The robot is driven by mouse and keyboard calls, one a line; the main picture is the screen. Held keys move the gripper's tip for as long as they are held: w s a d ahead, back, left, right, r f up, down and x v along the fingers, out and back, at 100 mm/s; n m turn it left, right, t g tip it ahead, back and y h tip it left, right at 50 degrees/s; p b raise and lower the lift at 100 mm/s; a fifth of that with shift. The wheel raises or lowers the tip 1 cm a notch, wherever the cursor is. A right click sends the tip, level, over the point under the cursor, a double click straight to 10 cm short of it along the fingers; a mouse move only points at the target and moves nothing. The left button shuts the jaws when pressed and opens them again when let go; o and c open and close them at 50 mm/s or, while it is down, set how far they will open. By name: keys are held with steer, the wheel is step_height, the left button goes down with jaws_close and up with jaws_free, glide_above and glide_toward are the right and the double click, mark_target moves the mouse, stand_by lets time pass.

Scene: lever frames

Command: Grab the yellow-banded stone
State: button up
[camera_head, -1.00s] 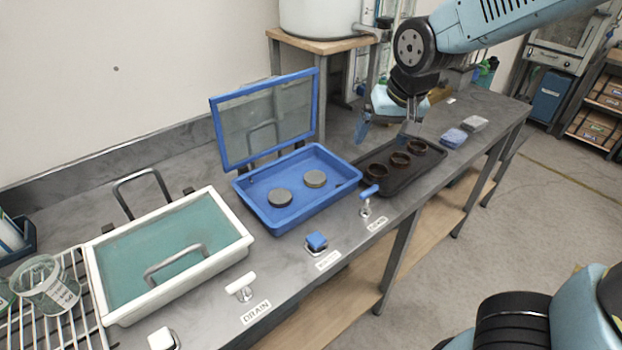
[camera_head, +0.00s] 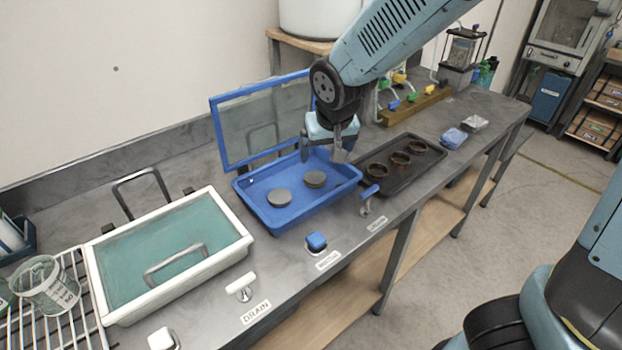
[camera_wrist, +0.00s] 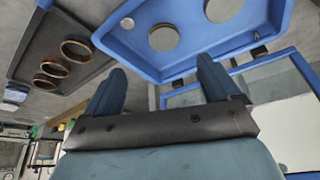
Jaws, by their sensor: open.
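Two round grey stones lie apart in the open blue basin (camera_head: 258,213). The right stone (camera_head: 315,179) seems to have a faint yellowish edge; the left stone (camera_head: 279,198) looks plain grey. I cannot clearly make out a yellow band on either. My gripper (camera_head: 322,154) is open and empty above the back right part of the basin, apart from both stones. In the wrist view its fingers (camera_wrist: 161,66) point toward the basin, with the right stone (camera_wrist: 163,37) beyond and between them and the left stone (camera_wrist: 222,10) farther off at the top edge.
The basin's blue-framed lid (camera_head: 222,135) stands raised behind it. A dark tray (camera_head: 382,188) with three brown rings is to the right. A white basin (camera_head: 245,240) with a teal cover is to the left.

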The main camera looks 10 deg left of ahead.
glide_toward(315, 177)
steer(key=shift+w+d+f, duration=0.15)
steer(key=shift+w+f, duration=0.05)
steer(key=shift+f, duration=0.45)
steer(key=shift+w+d+f, duration=0.15)
steer(key=shift+w+f, duration=0.05)
steer(key=shift+f, duration=0.45)
steer(key=shift+a+x, duration=0.2)
steer(key=shift+x, duration=0.6)
steer(key=shift+a+x, duration=0.15)
steer(key=shift+x, duration=1.75)
steer(key=shift+a, duration=0.1)
steer(key=c, duration=1.2)
steer(key=shift+r, duration=0.1)
